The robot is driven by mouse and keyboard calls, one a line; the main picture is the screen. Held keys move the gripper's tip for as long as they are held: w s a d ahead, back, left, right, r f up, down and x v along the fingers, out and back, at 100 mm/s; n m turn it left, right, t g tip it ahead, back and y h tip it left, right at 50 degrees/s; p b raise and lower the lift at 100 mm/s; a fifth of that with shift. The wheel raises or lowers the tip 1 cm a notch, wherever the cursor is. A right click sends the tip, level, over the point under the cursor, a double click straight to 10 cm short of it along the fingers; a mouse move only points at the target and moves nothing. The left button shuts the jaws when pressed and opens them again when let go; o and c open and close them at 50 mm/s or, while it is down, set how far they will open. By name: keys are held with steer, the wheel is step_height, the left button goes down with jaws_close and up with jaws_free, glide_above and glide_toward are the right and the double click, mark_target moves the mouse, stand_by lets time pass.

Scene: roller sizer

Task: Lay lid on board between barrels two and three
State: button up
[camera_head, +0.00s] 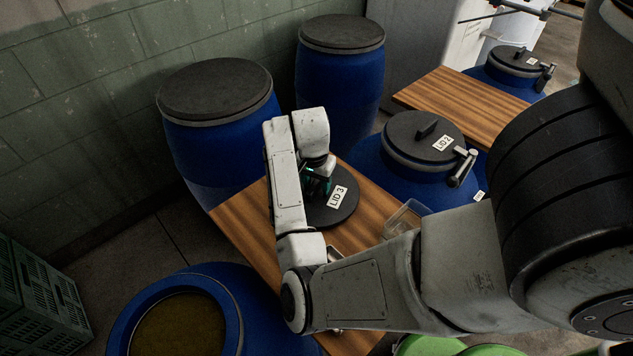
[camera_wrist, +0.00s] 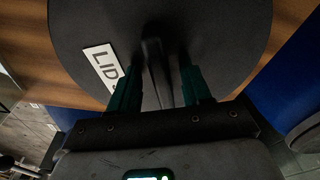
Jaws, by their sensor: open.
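The black round lid (camera_head: 343,212) marked LID 3 lies flat on the wooden board (camera_head: 243,222). The lid (camera_wrist: 225,35) and its raised bar handle (camera_wrist: 153,55) fill the wrist view. My gripper (camera_head: 319,182) is over the lid; in the wrist view my gripper (camera_wrist: 160,88) is open, with one green finger on each side of the handle and gaps between. An open blue barrel (camera_head: 232,300) with brownish contents stands at the lower left of the board. A blue barrel (camera_head: 367,172) closed by a lid marked LID 2 (camera_head: 412,134) stands on the other side.
Two closed blue barrels (camera_head: 196,150) (camera_head: 336,90) stand along the block wall. Another board (camera_head: 465,105) leads to a further lidded barrel (camera_head: 507,80). A small clear container (camera_head: 405,218) sits by the board's right edge. Dark green crates (camera_head: 38,300) stand lower left.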

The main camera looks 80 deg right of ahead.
mark_target(314, 185)
step_height(314, 185, up, 12)
steer(key=a, duration=0.1)
steer(key=shift+w+a, duration=0.15)
steer(key=shift+a, duration=0.05)
